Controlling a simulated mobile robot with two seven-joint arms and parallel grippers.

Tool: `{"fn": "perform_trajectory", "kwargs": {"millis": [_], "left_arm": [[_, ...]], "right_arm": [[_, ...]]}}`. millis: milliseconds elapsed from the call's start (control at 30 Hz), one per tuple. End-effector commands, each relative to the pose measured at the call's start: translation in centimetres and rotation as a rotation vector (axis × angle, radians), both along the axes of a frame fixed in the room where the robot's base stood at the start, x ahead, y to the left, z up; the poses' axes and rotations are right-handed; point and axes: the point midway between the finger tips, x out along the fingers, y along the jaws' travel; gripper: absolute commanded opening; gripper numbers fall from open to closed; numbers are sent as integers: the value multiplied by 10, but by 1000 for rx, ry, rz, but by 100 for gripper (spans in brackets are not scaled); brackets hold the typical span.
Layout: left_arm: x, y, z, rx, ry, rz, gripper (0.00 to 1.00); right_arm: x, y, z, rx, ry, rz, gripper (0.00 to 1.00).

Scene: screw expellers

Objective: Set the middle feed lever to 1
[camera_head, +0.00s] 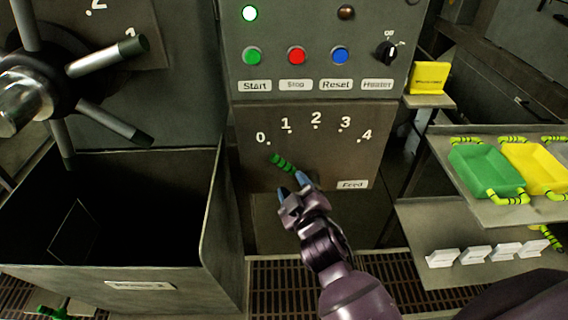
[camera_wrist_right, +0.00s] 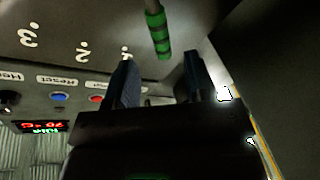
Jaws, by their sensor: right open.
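The feed lever (camera_head: 281,161) has a green grip with dark bands. It sits on the dark panel (camera_head: 260,120) marked 0 to 4 and labelled Feed, and its upper-left end points towards the 0. My right gripper (camera_head: 292,185) is just below the grip, open, with blue fingertips. In the right wrist view the lever grip (camera_wrist_right: 157,34) shows beyond the gap between the open fingers (camera_wrist_right: 160,78), apart from them. The lever's pivot is hidden or too dark to tell. My left gripper is not in view.
Above is a control panel with a green Start (camera_head: 252,56), red Stop (camera_head: 296,56) and blue Reset button (camera_head: 340,56), and a heater knob (camera_head: 386,52). A spoked handwheel (camera_head: 28,85) and open metal bin (camera_head: 90,275) are left. Shelves with green (camera_head: 485,168) and yellow trays are right.

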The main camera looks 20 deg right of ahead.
Motion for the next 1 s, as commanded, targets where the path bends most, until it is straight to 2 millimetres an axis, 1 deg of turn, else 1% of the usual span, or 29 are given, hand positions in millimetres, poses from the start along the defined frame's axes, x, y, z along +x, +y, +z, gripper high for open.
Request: {"fn": "perform_trajectory", "kwargs": {"millis": [33, 300, 500, 700, 933, 967, 1000], "left_arm": [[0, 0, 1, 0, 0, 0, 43], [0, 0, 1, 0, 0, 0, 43], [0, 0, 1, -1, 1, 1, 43], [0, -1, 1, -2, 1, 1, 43], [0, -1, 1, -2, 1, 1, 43], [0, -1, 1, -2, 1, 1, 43], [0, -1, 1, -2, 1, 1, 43]], "right_arm": [[9, 0, 1, -1, -1, 1, 48], [50, 0, 1, 0, 0, 1, 48], [70, -1, 0, 0, 1, 1, 48], [77, -1, -1, 1, 1, 0, 48], [77, -1, 0, 1, 1, 0, 48], [77, -1, -1, 1, 1, 0, 45], [77, -1, -1, 1, 1, 0, 39]]}}
